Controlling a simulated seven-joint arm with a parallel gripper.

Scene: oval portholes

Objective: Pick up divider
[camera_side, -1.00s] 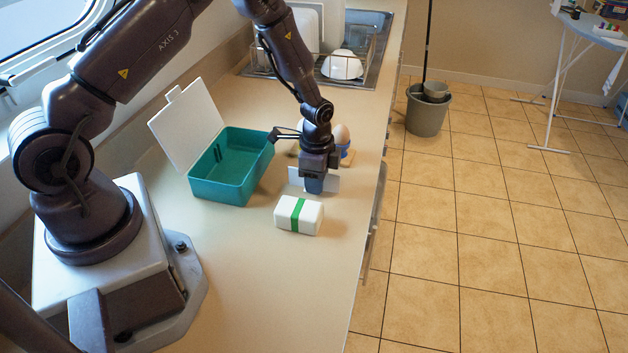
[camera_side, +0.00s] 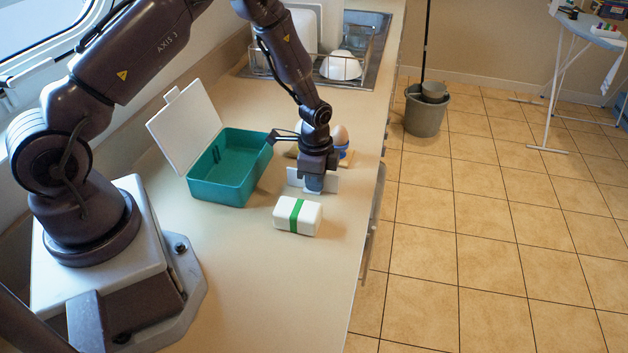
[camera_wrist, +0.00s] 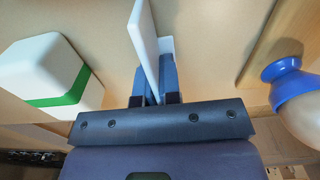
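The divider (camera_side: 329,180) is a thin white upright plate on the counter. In the wrist view the divider (camera_wrist: 143,36) stands nearly edge-on, with a short white piece joined at its right. My gripper (camera_side: 313,185) points down over the divider's middle. In the wrist view the blue fingers of my gripper (camera_wrist: 156,84) sit on either side of the plate, shut on it. The divider's lower edge appears to be still at the counter. An open teal box (camera_side: 228,190) with a white lid (camera_side: 186,130) raised stands left of the gripper, empty apart from a slot on its inner wall.
A white block with a green band (camera_side: 297,216) lies just in front of the divider. An egg (camera_side: 340,134) in a blue cup (camera_side: 346,153) stands close behind my gripper. A dish rack with a white bowl (camera_side: 342,66) is at the back.

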